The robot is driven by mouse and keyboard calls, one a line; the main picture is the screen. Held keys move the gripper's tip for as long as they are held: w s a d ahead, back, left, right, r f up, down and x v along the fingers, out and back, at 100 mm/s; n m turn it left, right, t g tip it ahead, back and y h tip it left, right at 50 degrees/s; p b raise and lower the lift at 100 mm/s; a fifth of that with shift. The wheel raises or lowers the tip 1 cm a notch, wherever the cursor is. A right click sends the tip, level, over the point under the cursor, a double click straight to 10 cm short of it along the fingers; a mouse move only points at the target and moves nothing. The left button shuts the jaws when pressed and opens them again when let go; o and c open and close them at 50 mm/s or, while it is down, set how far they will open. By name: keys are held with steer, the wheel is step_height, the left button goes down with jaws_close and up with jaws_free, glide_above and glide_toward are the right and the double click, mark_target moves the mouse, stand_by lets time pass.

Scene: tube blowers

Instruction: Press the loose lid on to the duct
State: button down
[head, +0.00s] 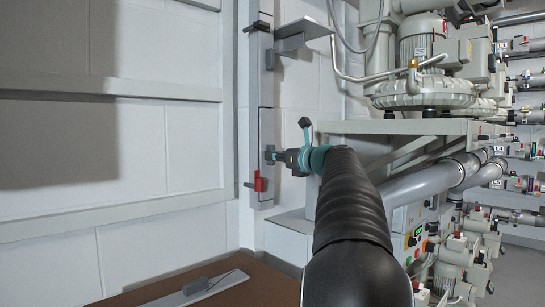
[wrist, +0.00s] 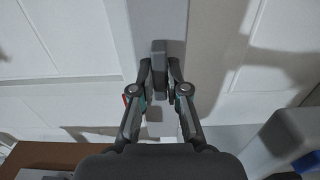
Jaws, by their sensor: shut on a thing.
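The duct (head: 258,125) is a narrow, pale grey vertical channel on the white wall, left of centre in the head view. A pale cover section that looks like the lid (head: 266,125) lies along it; I cannot tell whether it sits flush. My gripper (head: 276,155) is at this section, at the end of my black arm. In the wrist view my gripper (wrist: 158,86) is shut on a small dark grey block (wrist: 158,58) standing out in front of the pale strip. The fingers hide part of the block and the strip behind it.
A grey bracket (head: 302,34) juts out at upper right. Blowers (head: 424,75) and pipes fill the right. A pale strip (head: 185,295) with a grey block lies on a brown surface below.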

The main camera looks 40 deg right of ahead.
steer(key=shift+w, duration=0.2)
steer(key=c, duration=1.1)
jaws_free()
steer(key=s, duration=1.2)
steer(key=shift+d, duration=0.45)
steer(key=shift+a, duration=0.1)
